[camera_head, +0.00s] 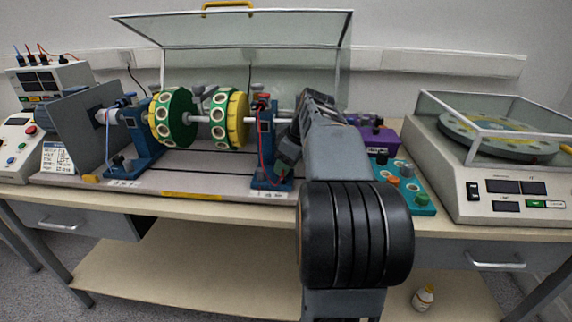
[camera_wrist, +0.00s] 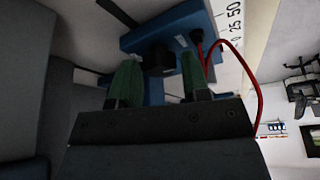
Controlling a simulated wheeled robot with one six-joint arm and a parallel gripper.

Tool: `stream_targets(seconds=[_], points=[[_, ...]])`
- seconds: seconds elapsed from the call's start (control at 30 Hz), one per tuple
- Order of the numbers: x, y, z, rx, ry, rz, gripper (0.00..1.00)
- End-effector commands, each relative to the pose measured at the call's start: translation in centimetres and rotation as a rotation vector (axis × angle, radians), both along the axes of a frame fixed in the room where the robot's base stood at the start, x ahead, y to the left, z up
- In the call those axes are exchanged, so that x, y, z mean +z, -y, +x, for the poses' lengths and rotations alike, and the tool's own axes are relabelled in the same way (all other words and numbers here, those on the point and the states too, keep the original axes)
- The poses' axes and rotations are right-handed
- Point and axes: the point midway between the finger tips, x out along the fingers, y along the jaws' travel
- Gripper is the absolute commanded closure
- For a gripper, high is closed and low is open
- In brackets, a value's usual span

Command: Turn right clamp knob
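The right clamp stand (camera_head: 264,145) is a blue upright holding the shaft's right end, with a red cable on it. In the wrist view the blue clamp body (camera_wrist: 185,22) fills the top. A dark round knob (camera_wrist: 157,58) shows there, just beyond and between my fingertips. My gripper (camera_wrist: 160,66) is open, its two green-padded fingers apart on either side of the knob's line; contact cannot be told. In the head view my gripper (camera_head: 288,152) is beside the right stand, partly hidden by my arm, and the knob cannot be made out.
Green and yellow rotor discs (camera_head: 172,118) sit on the shaft to the left. The clear guard (camera_head: 240,30) is raised. A purple box (camera_head: 378,138) and a teal knob panel (camera_head: 408,185) stand right of my arm. The red cable (camera_wrist: 258,85) loops close to my right finger.

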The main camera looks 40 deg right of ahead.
Motion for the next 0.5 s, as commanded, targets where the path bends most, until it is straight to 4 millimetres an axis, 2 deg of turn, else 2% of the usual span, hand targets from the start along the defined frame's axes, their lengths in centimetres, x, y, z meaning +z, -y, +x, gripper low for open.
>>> stream_targets(seconds=[0.03,0.33,0.5], points=[[0.01,0.00,0.00,0.000,0.000,0.000,0.62],[0.01,-0.01,-0.01,0.000,0.000,0.000,0.90],[0.03,-0.01,-0.02,-0.011,0.000,-0.001,0.90]])
